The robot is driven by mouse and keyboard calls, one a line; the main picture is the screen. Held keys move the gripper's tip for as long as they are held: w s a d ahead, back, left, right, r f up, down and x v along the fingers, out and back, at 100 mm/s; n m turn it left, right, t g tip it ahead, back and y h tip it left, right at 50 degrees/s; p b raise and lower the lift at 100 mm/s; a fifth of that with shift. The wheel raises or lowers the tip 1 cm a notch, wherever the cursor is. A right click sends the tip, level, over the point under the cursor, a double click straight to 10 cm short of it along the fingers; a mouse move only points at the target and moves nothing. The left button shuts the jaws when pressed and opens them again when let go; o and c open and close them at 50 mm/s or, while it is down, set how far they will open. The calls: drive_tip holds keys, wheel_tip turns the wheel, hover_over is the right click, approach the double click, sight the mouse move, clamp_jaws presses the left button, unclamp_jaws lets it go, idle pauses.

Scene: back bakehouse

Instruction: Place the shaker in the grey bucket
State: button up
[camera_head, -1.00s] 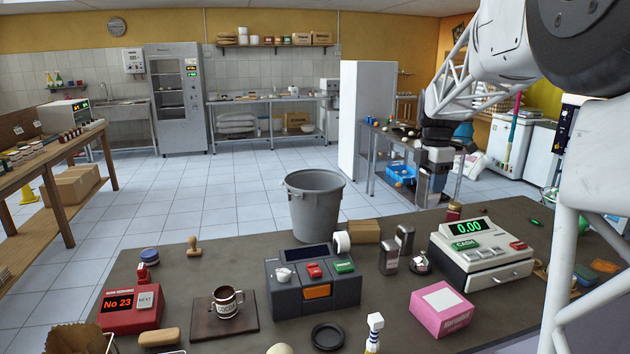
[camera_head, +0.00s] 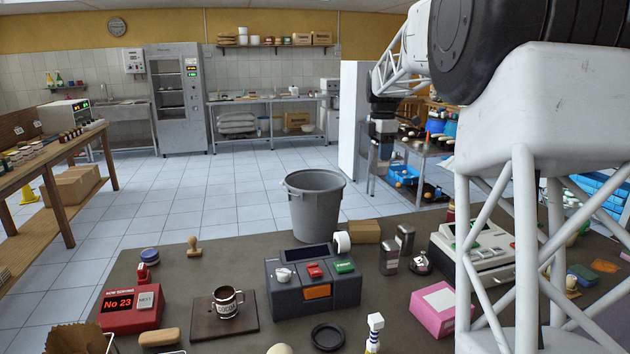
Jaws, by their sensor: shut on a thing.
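Two small grey metal containers (camera_head: 389,261) stand on the counter right of the till-like grey machine.
The dark counter (camera_head: 200,275) carries a grey machine (camera_head: 335,292), a cash register (camera_head: 480,238), a pink box (camera_head: 432,308), a mug (camera_head: 227,302) and a red number display (camera_head: 130,305). A steel table (camera_head: 425,150) stands behind my gripper. The floor left of the bucket is clear.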

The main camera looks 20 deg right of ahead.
drive_tip(key=w+a+f, duration=0.2)
drive_tip(key=w+a, duration=1.5)
drive_tip(key=w, duration=0.4)
wheel_tip(320, 180, down, 18)
drive_tip(key=shift+s, duration=0.15)
drive_tip(key=shift+f, duration=2.35)
drive_tip(key=shift+f, duration=2.5)
drive_tip(key=shift+f, duration=0.1)
